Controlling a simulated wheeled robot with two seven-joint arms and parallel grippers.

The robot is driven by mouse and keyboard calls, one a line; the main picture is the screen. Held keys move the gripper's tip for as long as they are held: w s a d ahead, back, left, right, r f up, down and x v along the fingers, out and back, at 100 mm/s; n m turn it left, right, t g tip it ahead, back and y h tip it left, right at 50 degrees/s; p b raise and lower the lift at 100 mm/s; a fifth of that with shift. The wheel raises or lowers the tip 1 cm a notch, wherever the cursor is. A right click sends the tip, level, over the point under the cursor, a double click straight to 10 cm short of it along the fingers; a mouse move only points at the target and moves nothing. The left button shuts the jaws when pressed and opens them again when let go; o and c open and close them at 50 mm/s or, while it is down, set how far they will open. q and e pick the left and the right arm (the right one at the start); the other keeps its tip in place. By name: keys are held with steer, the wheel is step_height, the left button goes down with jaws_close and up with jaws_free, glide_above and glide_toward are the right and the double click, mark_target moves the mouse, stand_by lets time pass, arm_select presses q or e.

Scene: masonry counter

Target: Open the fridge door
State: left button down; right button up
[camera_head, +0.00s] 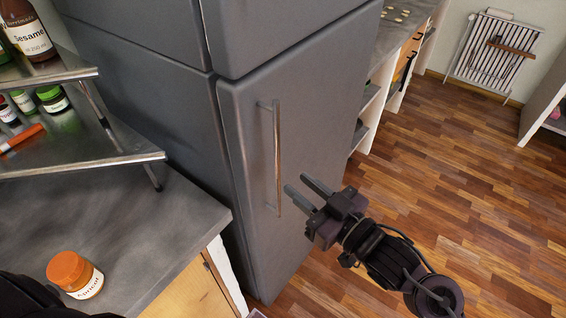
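The grey fridge has its lower door (321,140) shut, with a long upright metal handle (277,160) on its left side. My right gripper (302,188) is in front of that door, to the right of the handle's lower end. Its two fingers are apart and point to the left towards the handle, with nothing seen between them. The fingertips look close to the handle, but I cannot tell whether they touch it. Only a dark part at the lower left corner may be my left arm; no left gripper shows.
A grey counter (160,215) stands left of the fridge, with an orange-lidded jar (75,274) at its front. A metal shelf (70,165) above it holds several bottles and jars. Wooden floor (470,200) lies open to the right, with a radiator (493,55) at the back.

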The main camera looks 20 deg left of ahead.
mark_target(279, 169)
steer(key=p+x, duration=0.2)
steer(key=x, duration=0.5)
steer(key=shift+w+a+r, duration=0.1)
steer(key=shift+w+a, duration=0.1)
steer(key=shift+a, duration=0.1)
jaws_close()
